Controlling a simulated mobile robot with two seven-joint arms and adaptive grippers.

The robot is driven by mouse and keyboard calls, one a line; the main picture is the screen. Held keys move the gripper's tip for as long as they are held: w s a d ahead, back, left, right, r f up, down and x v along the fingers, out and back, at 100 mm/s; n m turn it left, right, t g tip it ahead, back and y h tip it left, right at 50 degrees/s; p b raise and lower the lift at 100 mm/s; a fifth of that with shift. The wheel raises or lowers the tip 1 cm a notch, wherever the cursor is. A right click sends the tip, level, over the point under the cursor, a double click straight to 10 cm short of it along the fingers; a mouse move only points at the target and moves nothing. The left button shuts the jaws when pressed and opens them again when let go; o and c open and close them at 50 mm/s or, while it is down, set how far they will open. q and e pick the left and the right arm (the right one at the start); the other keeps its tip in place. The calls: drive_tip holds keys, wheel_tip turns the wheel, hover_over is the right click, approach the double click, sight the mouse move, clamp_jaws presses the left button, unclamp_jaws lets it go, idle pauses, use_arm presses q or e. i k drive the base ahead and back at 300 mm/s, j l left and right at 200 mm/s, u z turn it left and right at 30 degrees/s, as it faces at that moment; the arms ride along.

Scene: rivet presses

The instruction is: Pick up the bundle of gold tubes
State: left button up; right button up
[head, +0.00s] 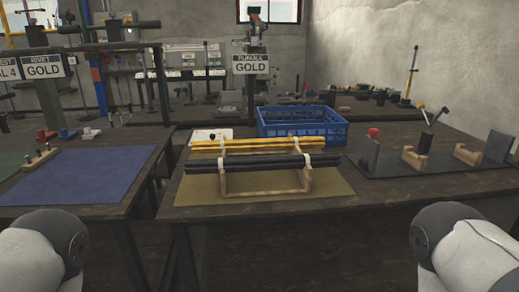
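The bundle of gold tubes (258,143) lies crosswise on a light wooden rack (265,192) on the middle table. Dark tubes (262,164) lie in front of the gold ones on the same rack. White pieces show at several places along the tubes; whether they are ties or parts of the rack I cannot tell. The rack stands on an olive-yellow mat. Neither of my grippers is in view. Only grey and white parts of my arms show in the bottom left and bottom right corners, well apart from the tubes.
A blue crate (302,125) stands behind the rack. Wooden and metal fixtures (416,160) stand on the table at right. A blue mat (80,176) covers the left table. A "GOLD" sign (251,66) hangs on a press behind. The front strip of the middle table is clear.

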sight(209, 147)
drive_tip(key=i+j+z, duration=0.9)
drive_tip(key=k+l+u, duration=0.1)
drive_tip(key=u, duration=0.15)
drive_tip(key=i+j+z, duration=0.35)
drive_tip(key=k+l, duration=0.05)
